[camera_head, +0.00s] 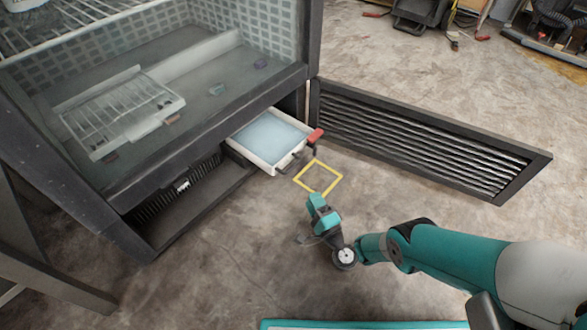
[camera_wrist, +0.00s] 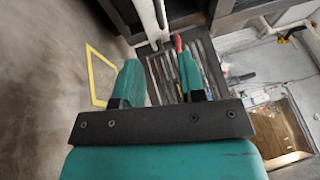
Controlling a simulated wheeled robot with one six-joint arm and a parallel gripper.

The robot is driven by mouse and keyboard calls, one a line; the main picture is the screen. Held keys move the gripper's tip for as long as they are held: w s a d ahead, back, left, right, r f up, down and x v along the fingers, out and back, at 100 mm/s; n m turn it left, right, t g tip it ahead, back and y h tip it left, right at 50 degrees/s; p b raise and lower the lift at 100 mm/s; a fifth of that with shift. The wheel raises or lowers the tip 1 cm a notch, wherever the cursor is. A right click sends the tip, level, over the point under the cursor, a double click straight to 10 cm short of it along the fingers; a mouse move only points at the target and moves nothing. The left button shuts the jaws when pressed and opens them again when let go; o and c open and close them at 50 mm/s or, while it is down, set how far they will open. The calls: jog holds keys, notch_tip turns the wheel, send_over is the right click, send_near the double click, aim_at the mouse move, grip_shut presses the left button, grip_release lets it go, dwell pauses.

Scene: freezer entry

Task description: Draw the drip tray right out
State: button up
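The drip tray (camera_head: 291,158) is a white, shallow tray holding a flat pale-blue surface. It sticks partway out of the low opening under the freezer; its back end is hidden inside. A dark fitting with a red end (camera_head: 315,135) is at its front right corner. My gripper (camera_head: 317,199) is teal and hangs in front of the tray, apart from it, near the yellow floor square. In the wrist view my gripper (camera_wrist: 159,62) has its two fingers spread with nothing held between them. A red piece (camera_wrist: 178,43) shows beyond the fingers there.
A yellow square outline (camera_head: 337,185) is marked on the floor before the tray. A dark louvred panel (camera_head: 420,135) stands to the right of the opening. The freezer (camera_head: 200,153) has a wire rack (camera_head: 120,110) inside. Concrete floor around my gripper is clear.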

aim_at(294, 165)
jog(key=b+x, duration=0.3)
jog(key=x, duration=0.1)
jog(key=b+x, duration=0.8)
jog(key=shift+w+a+f, duration=0.15)
jog(key=shift+a+f, duration=0.05)
jog(key=shift+f, duration=0.05)
jog(key=shift+w+a+r+b, duration=0.2)
jog(key=shift+w+b, duration=0.25)
jog(key=shift+b, duration=0.35)
jog(key=shift+w+a+r, duration=0.1)
jog(key=shift+w+r, duration=0.05)
jog(key=shift+r, duration=0.1)
grip_shut()
